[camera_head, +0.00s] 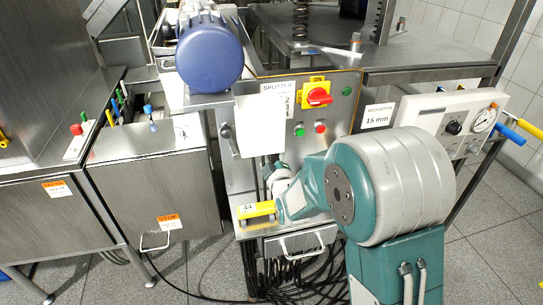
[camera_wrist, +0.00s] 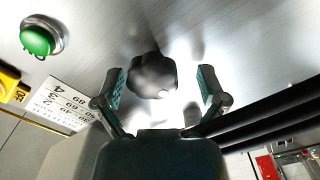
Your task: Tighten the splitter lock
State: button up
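A dark lobed knob (camera_wrist: 152,75), which I take to be the splitter lock, stands out from a brushed metal panel in the wrist view. My gripper (camera_wrist: 163,80) is open, with one teal-padded finger on each side of the knob. Gaps show on both sides, the right one wider, so neither finger seems to touch it. In the head view my arm hides the knob and most of the gripper, below the white splitter sign (camera_head: 263,118) on the control panel.
A green button (camera_wrist: 38,38) and a numbered scale plate (camera_wrist: 66,106) lie near the knob. The panel also carries a red rotary switch (camera_head: 318,97) and a red button (camera_head: 320,127). A yellow block (camera_head: 257,209) marked 44 sits below. Dark bars (camera_wrist: 270,115) run at the right in the wrist view.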

jog(key=shift+d, duration=0.25)
jog(key=c, duration=1)
jog(key=shift+d, duration=0.15)
jog(key=shift+c, duration=0.5)
jog(key=shift+s+m, duration=0.1)
jog(key=shift+m, duration=0.2)
jog(key=m, duration=0.3)
jog(key=shift+f+m, duration=0.1)
jog(key=shift+m, duration=0.2)
jog(key=m, duration=1)
jog(key=shift+d+f+m, duration=0.1)
jog(key=shift+m, duration=0.3)
jog(key=m, duration=0.4)
jog(key=shift+m, duration=0.4)
